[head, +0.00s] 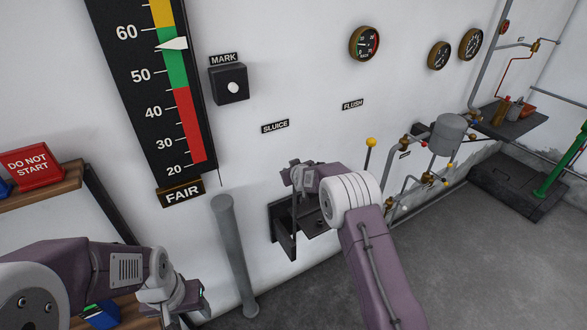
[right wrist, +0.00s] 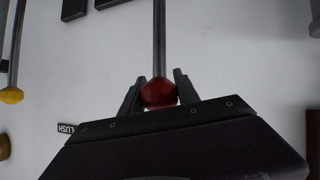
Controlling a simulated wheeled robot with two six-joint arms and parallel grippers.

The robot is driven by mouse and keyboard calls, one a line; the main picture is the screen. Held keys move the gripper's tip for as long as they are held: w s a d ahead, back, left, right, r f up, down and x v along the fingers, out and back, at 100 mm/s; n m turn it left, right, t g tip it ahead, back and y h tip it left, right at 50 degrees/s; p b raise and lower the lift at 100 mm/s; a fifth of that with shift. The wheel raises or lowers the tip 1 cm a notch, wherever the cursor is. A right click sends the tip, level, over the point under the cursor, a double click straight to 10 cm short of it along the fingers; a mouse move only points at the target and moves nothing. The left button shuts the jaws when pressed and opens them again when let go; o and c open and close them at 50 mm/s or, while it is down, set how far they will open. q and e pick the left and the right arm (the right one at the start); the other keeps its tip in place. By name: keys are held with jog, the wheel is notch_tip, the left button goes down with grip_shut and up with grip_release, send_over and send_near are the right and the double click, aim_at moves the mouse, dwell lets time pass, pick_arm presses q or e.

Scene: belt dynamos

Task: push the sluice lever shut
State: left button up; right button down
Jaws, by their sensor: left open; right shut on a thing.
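The SLUICE label (head: 275,126) is on the wall above a black bracket (head: 283,235). In the right wrist view, the lever is a grey rod (right wrist: 159,40) with a red ball knob (right wrist: 158,94). My right gripper (right wrist: 158,90) is shut on the red knob, a finger on each side. In the head view my right gripper (head: 297,178) is at the bracket, and my arm hides most of the lever and its knob. My left gripper (head: 190,306) is open and low at the left, away from the lever.
A lever with a yellow knob (head: 370,142) stands to the right, below the FLUSH label (head: 353,104). Pipes and a grey tank (head: 449,133) are beyond it. A grey post (head: 234,255) stands between my arms. A shelf with a red DO NOT START block (head: 33,166) is at the left.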

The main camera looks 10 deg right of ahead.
jog(key=shift+w+r, duration=0.2)
jog(key=shift+r, duration=0.15)
jog(key=c, duration=0.9)
grip_release()
jog(key=shift+a, duration=0.1)
pick_arm(q)
jog(key=shift+w+f+b, duration=0.2)
jog(key=shift+f+b, duration=0.75)
pick_arm(e)
jog(key=v, duration=0.8)
jog(key=shift+s, duration=0.2)
jog(key=shift+a+f, duration=0.1)
